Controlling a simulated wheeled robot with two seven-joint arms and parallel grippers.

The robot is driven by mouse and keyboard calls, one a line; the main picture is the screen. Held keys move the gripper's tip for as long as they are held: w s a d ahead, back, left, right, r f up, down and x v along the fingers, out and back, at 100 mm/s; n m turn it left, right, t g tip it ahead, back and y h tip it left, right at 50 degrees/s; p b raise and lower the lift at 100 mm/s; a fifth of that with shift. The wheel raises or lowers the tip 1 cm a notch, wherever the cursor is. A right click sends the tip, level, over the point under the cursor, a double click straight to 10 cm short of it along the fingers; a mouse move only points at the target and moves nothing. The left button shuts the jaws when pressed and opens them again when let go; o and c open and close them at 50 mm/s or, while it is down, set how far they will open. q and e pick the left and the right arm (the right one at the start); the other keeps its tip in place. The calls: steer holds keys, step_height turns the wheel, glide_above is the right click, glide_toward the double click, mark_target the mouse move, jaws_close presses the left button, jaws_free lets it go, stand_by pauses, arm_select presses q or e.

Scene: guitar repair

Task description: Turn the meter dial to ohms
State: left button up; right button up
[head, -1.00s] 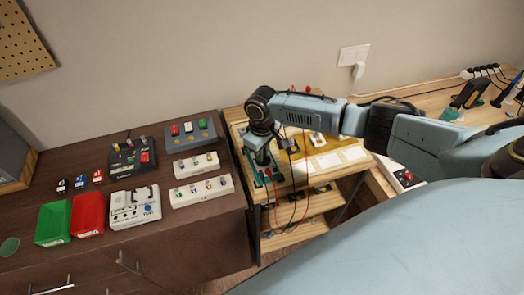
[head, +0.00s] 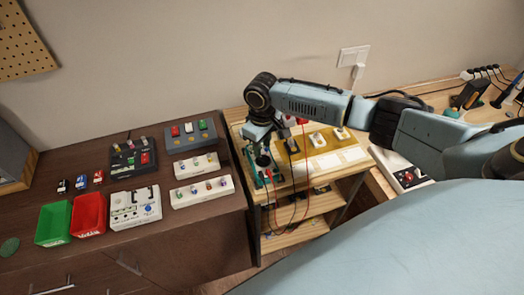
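My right gripper (head: 264,166) points down over the left part of the small light-wood table. Its fingers are small and dark against a green-edged item (head: 252,170), so their opening is unclear. Red and black leads (head: 280,203) hang around and below it. No meter dial shows clearly there; the wrist and hand cover that spot. A white box with a blue round knob (head: 148,209) lies on the dark cabinet at left, apart from the gripper. I cannot tell whether it is the meter. My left gripper is not in view.
A yellow-brown board with pale knobs (head: 317,140) lies right of the gripper. The dark cabinet (head: 190,245) holds a green bin (head: 52,224), a red bin (head: 88,216) and several small boxes. A lower shelf (head: 296,234) sits under the table. The wall is close behind.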

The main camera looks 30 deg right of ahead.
mark_target(262, 157)
step_height(262, 157, up, 9)
steer(key=shift+r, duration=0.15)
stand_by(0.5)
